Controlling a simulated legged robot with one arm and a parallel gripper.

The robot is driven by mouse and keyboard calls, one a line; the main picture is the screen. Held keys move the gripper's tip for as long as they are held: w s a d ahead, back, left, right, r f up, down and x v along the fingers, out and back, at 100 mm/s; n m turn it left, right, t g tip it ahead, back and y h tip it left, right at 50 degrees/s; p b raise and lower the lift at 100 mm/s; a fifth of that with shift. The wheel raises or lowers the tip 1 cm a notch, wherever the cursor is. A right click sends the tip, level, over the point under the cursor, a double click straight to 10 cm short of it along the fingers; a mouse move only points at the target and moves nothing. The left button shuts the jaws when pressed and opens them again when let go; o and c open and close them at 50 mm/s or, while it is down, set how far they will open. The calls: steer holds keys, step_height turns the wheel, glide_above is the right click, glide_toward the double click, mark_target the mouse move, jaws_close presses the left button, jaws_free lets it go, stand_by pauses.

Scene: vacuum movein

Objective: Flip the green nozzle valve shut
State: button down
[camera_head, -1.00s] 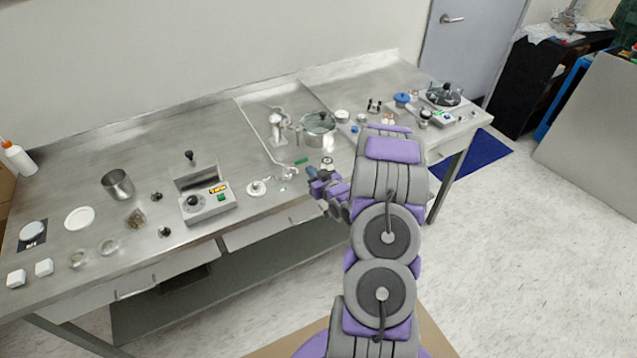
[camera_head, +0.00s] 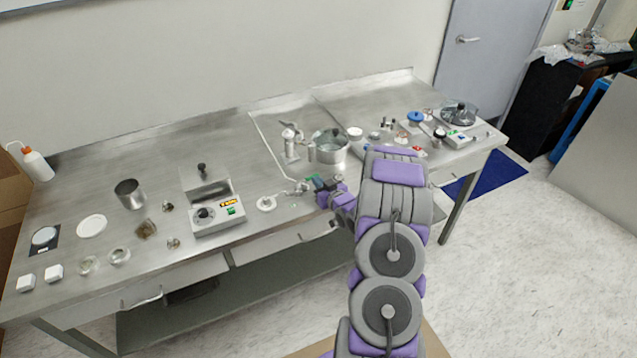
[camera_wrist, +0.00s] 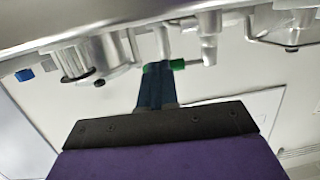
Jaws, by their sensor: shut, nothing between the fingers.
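The green nozzle valve (camera_wrist: 178,65) shows in the wrist view as a small green lever on a metal nozzle pipe, sticking out to the right of my fingertips. My gripper (camera_wrist: 156,72) is shut and empty, its dark blue fingers right at the valve and hiding part of it. Whether they touch cannot be told. In the head view my gripper (camera_head: 312,184) is at the end of the thin metal tube (camera_head: 290,188), low over the table's front area. The valve cannot be made out clearly there.
A metal pot (camera_head: 330,148) and an upright metal fitting (camera_head: 290,142) stand behind my gripper. Several small items lie at the table's right end.

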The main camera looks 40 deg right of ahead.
steer(key=shift+w+r+n+y+p, duration=0.3)
steer(key=shift+n+y+p, duration=0.55)
steer(key=shift+p, duration=0.4)
steer(key=shift+w+d+n+y+p, duration=0.25)
steer(key=shift+n+y+p, duration=0.3)
steer(key=shift+y, duration=0.4)
steer(key=shift+w+d+f+p, duration=0.1)
steer(key=shift+w+d+p, duration=0.2)
steer(key=shift+w+p, duration=0.9)
steer(key=shift+p, duration=0.05)
steer(key=shift+w+d+f, duration=0.1)
steer(key=shift+d, duration=0.05)
